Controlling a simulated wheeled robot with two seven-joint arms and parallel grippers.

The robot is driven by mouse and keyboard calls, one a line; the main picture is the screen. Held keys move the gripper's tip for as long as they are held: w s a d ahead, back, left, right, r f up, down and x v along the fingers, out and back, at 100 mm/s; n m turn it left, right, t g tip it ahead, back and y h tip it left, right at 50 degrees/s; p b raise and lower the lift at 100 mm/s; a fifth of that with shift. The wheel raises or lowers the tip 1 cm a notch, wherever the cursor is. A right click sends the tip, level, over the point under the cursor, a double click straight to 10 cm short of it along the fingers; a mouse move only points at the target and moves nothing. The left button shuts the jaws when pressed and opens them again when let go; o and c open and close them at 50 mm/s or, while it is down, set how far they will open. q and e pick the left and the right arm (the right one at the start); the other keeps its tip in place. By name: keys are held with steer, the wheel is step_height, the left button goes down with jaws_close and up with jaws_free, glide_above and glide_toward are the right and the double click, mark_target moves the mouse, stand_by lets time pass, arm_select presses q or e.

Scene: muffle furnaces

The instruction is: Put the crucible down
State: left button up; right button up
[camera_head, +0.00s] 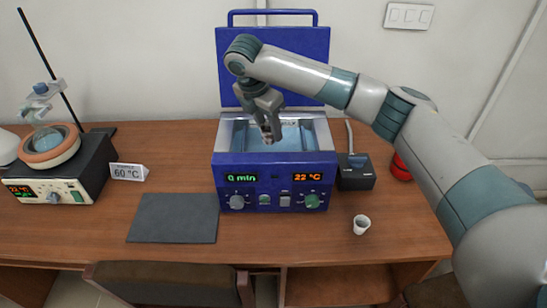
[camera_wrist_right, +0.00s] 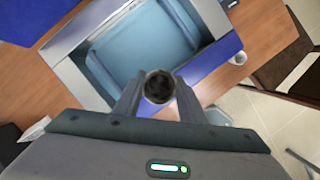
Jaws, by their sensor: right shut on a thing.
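My right gripper (camera_head: 268,132) is over the open basin of the blue bath (camera_head: 275,172). In the right wrist view its two fingers are shut on a small round, dark-topped thing (camera_wrist_right: 159,86), which I take to be the crucible. The head view shows little of it between the fingers, and I cannot tell whether it touches the basin. A small white cup (camera_head: 361,225) stands on the table, right of the bath's front; it also shows in the right wrist view (camera_wrist_right: 238,58). My left gripper is not in view.
The bath's lid (camera_head: 230,70) stands open behind. A dark grey mat (camera_head: 173,218) lies empty at front left. A heating unit with a round flask (camera_head: 62,165) and a 60 °C sign (camera_head: 128,171) are left. A black box (camera_head: 356,178) and a red object (camera_head: 400,167) are right.

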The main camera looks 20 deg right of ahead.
steer(key=w+d+f+n+t+y+b, duration=0.1)
steer(key=w+d+f+n+y, duration=0.1)
steer(key=w+n, duration=0.4)
steer(key=shift+w+d+f+n+t, duration=0.35)
steer(key=shift+d+f+n, duration=0.35)
steer(key=shift+n, duration=0.8)
steer(key=p, duration=0.2)
glide_toward(274, 147)
steer(key=shift+s+a+f, duration=0.1)
steer(key=shift+s+a, duration=0.05)
steer(key=shift+s, duration=0.4)
steer(key=shift+s+a+f, duration=0.1)
steer(key=shift+s+a, duration=0.05)
steer(key=shift+s, duration=0.4)
steer(key=shift+f, duration=0.2)
steer(key=shift+f, duration=0.1)
step_height(274, 147, down, 2)
steer(key=shift+f+p, duration=0.25)
steer(key=shift+p, duration=0.4)
steer(key=shift+f, duration=0.5)
steer(key=shift+f, duration=0.15)
